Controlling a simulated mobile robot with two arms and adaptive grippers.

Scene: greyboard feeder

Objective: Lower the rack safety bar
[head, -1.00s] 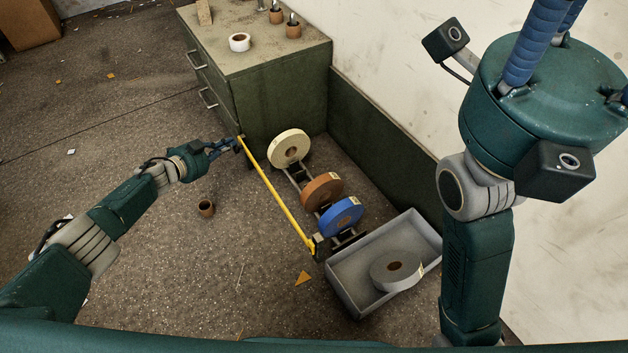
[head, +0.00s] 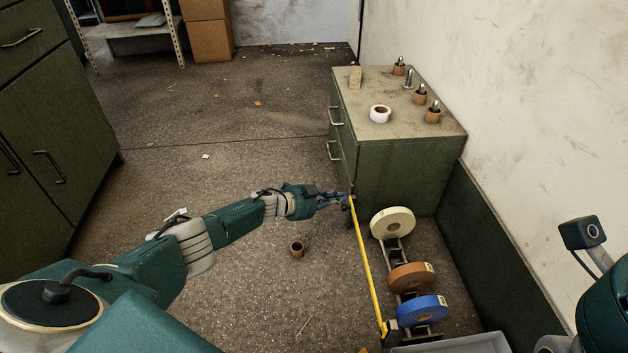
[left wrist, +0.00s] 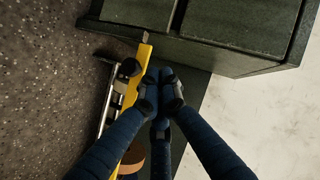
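The yellow safety bar (head: 367,262) runs along the left side of the roll rack (head: 392,250), from a dark mount at its near end to the cabinet's corner. My left gripper (head: 345,200) is at the bar's far end. In the left wrist view the bar (left wrist: 133,85) passes just left of my left gripper (left wrist: 158,85). Its fingers are drawn close together, with no bar visible between them; whether they touch it is unclear. The rack holds a cream roll (head: 393,223), a brown roll (head: 411,277) and a blue roll (head: 422,311). My right gripper is out of view.
A green cabinet (head: 405,165) stands just beyond the bar's far end, with a white tape roll (head: 380,114) on top. A grey bin (head: 455,346) is at the near end. A small brown cup (head: 297,249) lies on the open floor left of the bar.

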